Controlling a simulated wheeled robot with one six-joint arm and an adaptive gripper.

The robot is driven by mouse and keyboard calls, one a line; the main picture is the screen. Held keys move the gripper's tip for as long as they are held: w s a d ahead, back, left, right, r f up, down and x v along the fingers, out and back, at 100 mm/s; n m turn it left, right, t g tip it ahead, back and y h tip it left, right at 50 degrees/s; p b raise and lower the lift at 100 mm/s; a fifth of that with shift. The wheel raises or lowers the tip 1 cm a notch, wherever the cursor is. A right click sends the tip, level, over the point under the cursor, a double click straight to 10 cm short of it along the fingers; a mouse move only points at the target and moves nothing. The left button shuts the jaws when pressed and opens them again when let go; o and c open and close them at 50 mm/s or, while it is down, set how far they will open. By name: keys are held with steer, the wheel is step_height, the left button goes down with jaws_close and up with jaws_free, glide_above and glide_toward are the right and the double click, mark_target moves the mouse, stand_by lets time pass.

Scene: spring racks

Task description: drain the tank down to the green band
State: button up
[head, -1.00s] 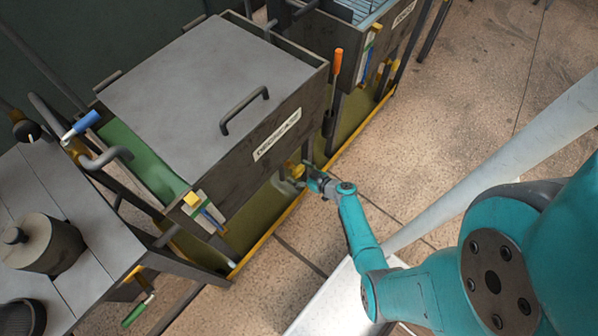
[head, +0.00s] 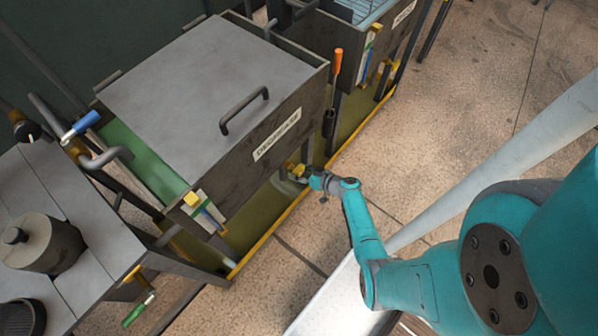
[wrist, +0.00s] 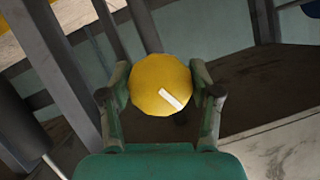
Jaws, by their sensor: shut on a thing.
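The labelled degrease tank (head: 285,103) stands at the middle left of the head view, with a grey lid (head: 200,90) and handle over most of its top. A green strip of liquid (head: 140,158) shows along its left side. A level gauge (head: 203,212) with yellow, green and blue parts is on its near corner. My gripper (wrist: 163,95) is shut on a round yellow knob (wrist: 160,85) with a white mark slanting down to the right. In the head view the gripper (head: 312,178) is low at the tank's front, largely covering the knob.
A second tank (head: 360,40) with its own gauge stands behind. An orange-handled tool (head: 337,70) hangs between the tanks. A bench (head: 80,215) with a lidded pot is at left. A yellow-edged tray (head: 262,243) lies below; open floor is at right.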

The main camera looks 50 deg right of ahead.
steer(key=m+y, duration=0.2)
steer(key=m, duration=0.1)
steer(key=shift+m+t+y, duration=0.3)
stand_by(0.6)
steer(key=o, duration=1.1)
steer(key=shift+o, duration=0.2)
steer(key=v, duration=0.7)
steer(key=shift+s, duration=0.25)
steer(key=shift+r, duration=0.1)
